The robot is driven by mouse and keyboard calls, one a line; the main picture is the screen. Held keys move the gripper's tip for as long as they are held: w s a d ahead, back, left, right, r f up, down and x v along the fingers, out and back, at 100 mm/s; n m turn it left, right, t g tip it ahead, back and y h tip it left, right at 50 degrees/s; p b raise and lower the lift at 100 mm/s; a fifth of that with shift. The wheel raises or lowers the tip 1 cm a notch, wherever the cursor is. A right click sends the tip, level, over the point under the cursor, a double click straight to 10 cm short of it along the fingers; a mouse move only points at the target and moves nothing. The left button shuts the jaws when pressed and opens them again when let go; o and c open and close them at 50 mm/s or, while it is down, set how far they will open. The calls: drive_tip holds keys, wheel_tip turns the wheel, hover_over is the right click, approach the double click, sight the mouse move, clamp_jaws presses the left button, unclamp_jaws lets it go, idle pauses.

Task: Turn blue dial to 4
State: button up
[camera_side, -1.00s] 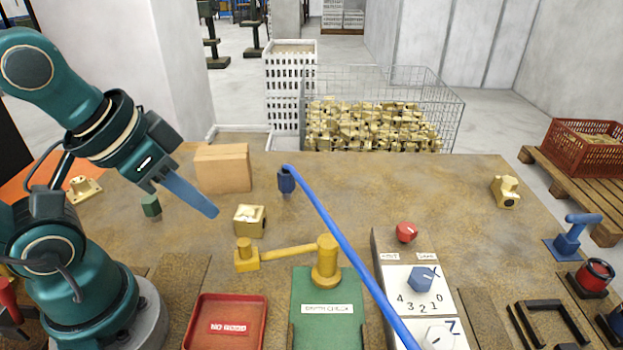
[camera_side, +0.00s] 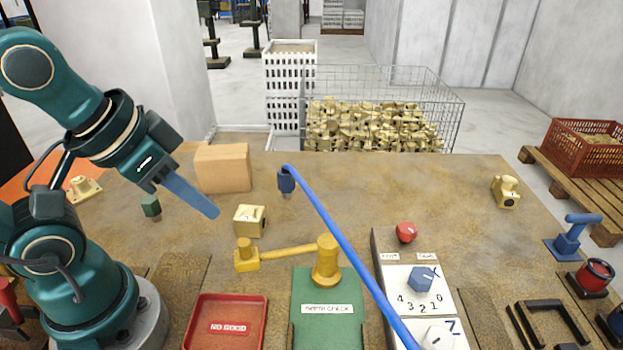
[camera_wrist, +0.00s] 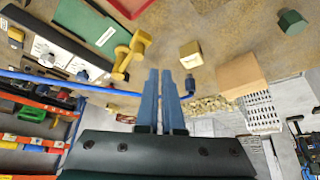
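The blue dial (camera_side: 421,279) sits on a white panel (camera_side: 392,275) at the right front of the bench in the side view. An X is printed beside it, and the numbers 4, 3, 2, 1, 0 curve below it. Its pointer setting is too small to read surely. My gripper (camera_side: 214,213) is far to the left of the dial, above the bench, apart from everything. In the wrist view my gripper (camera_wrist: 161,72) shows two blue fingers with a narrow empty gap between them.
A yellow arm-like fixture (camera_side: 325,262), green plate (camera_side: 328,285) and red tray (camera_side: 205,306) lie between.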

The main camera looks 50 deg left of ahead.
drive_tip(key=o, duration=0.9)
drive_tip(key=shift+w+d+r+m+t, duration=0.1)
drive_tip(key=shift+w+r+m+t, duration=0.2)
drive_tip(key=shift+w+r, duration=0.3)
drive_tip(key=w+d+r+m+h, duration=0.1)
drive_tip(key=w+d+r+m, duration=0.1)
drive_tip(key=w+r, duration=0.25)
drive_tip(key=m+g+h, duration=0.2)
drive_tip(key=m+g, duration=0.1)
drive_tip(key=m, duration=0.3)
hover_over(420, 275)
drive_tip(key=s+a, duration=0.2)
drive_tip(key=f, duration=1.1)
drive_tip(key=shift+w, duration=0.2)
drive_tip(key=shift+d+f, duration=0.2)
drive_tip(key=shift+f, duration=0.2)
drive_tip(key=shift+x, duration=2.1)
clamp_jaws()
